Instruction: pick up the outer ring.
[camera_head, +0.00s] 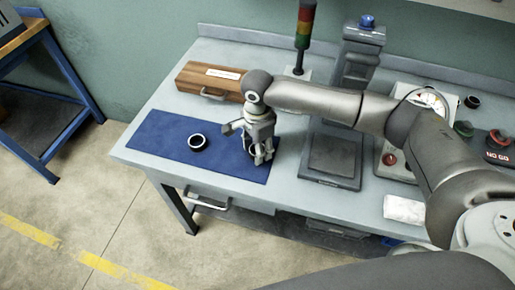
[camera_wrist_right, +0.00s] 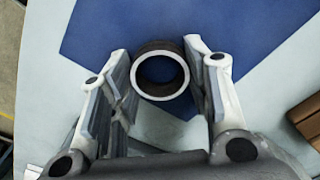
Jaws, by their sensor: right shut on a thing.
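My right gripper (camera_head: 262,158) is low over the right end of the blue mat, pointing down. It is shut on a ring, which I take to be the outer ring (camera_head: 253,149), partly hidden by the fingers. In the right wrist view the outer ring (camera_wrist_right: 160,96) sits between the two fingers (camera_wrist_right: 158,62), with a pale end face and a dark brown side. I cannot tell whether it still touches the mat. A second dark ring with a pale rim (camera_head: 198,149) lies on the mat to the left, apart from the gripper. My left gripper is not in view.
The blue mat (camera_head: 160,135) lies on the grey workbench (camera_head: 135,150). A wooden case (camera_head: 195,82) stands behind it. A white cloth (camera_head: 403,209) lies further right.

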